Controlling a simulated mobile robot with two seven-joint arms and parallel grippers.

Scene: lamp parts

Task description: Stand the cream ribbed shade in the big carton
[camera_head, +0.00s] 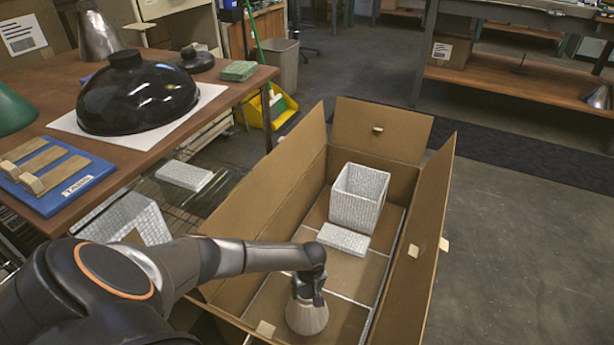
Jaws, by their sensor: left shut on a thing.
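The big carton (424,235) stands open on the floor with its flaps spread, and pale lines divide its bottom into sections. The cream ribbed shade (307,319) is upright, narrow end up, in the near section of the carton. My left gripper (307,296) reaches down over the carton and is shut on the top of the shade. My gripper and wrist cover the shade's upper end. I cannot tell whether the shade's lower rim touches the carton bottom. My right gripper is not in view.
An open white patterned box (358,199) and a white slab (343,239) are in the carton's far part. The wooden table (152,150) at left holds a black dome shade (136,96) and a blue tray (62,188). Floor right of the carton is clear.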

